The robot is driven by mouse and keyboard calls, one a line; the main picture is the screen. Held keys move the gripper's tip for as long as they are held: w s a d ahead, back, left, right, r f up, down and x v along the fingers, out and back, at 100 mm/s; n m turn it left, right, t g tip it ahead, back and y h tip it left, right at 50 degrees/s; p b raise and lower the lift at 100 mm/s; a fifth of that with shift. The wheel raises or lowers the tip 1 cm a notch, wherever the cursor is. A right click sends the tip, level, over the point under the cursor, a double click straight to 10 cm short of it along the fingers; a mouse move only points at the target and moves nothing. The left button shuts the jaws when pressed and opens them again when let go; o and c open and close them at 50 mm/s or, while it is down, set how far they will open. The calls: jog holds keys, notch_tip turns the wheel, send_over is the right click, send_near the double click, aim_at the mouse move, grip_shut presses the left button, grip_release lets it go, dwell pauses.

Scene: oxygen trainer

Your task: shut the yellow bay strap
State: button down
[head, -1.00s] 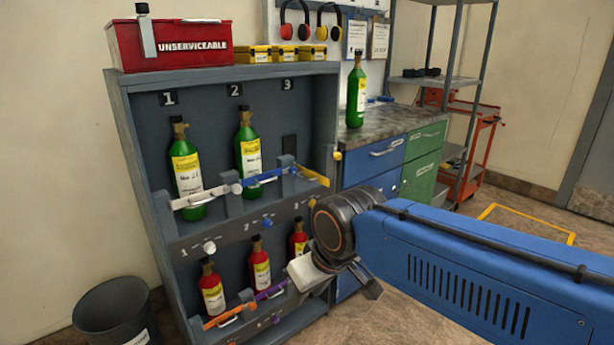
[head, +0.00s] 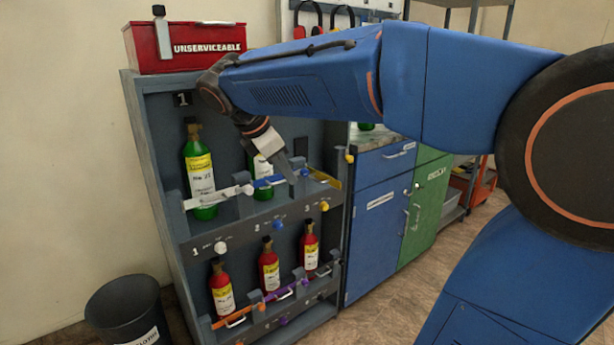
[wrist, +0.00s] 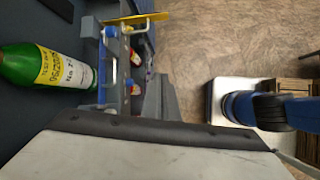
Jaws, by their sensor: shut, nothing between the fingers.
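The yellow bay strap (head: 326,179) is at bay 3, at the right end of the rack's upper shelf. It slants down to the right, away from the line of the other straps, and looks swung outward. It also shows at the top of the wrist view (wrist: 137,18). My gripper (head: 291,179) is shut and empty, pointing down in front of the upper shelf, just left of the yellow strap and over the blue strap's right end. I see no clear contact with the yellow strap. No bottle shows in bay 3, though my arm covers its upper part.
The white strap (head: 220,197) and blue strap (head: 264,182) cross green bottles (head: 199,165) in bays 1 and 2. Red bottles (head: 222,287) stand below. A blue cabinet (head: 376,240) stands right of the rack, a dark bin (head: 125,303) left. Floor in front is clear.

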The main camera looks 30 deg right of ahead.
jog(key=w+r+n+h, duration=0.2)
jog(key=w+r+n, duration=0.1)
jog(key=w, duration=0.2)
send_near(309, 175)
jog(key=s+f, duration=0.3)
jog(key=f, duration=0.1)
jog(key=d, duration=0.1)
jog(key=d+f, duration=0.1)
jog(key=d, duration=0.1)
jog(key=shift+w+d+f, duration=0.1)
jog(key=shift+d, duration=0.05)
jog(key=shift+d+n+y, duration=0.25)
jog(key=shift+n+y, duration=0.05)
